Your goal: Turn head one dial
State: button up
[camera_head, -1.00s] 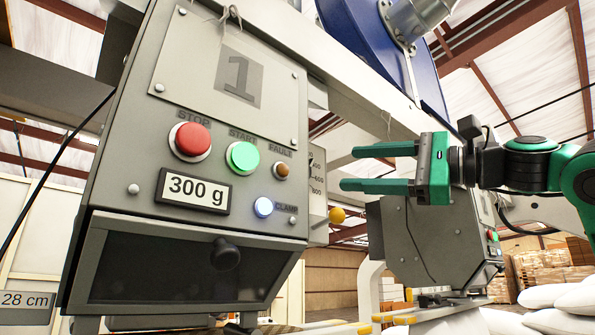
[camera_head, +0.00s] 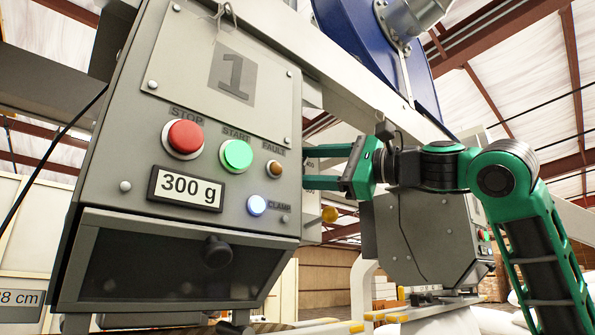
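Head one is the grey box with a large "1" (camera_head: 233,76) on its front. On its right side is a pale plate with a number scale (camera_head: 311,199), seen edge-on and partly covered by my gripper. My gripper (camera_head: 306,167) is open, pointing left, with one green finger above the other. Its fingertips reach the box's right edge and seem to pass behind it; whether they touch the dial is hidden.
The front panel holds a red stop button (camera_head: 184,138), a green start button (camera_head: 236,155), a fault lamp (camera_head: 275,168), a lit clamp lamp (camera_head: 257,205) and a "300 g" display (camera_head: 186,189). A second grey head (camera_head: 420,238) stands behind my gripper. A blue hopper (camera_head: 370,50) is above.

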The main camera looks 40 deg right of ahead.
jog(key=c, duration=1.1)
jog(key=shift+o, duration=0.2)
jog(key=shift+a, duration=0.2)
jog(key=shift+d+f, duration=0.1)
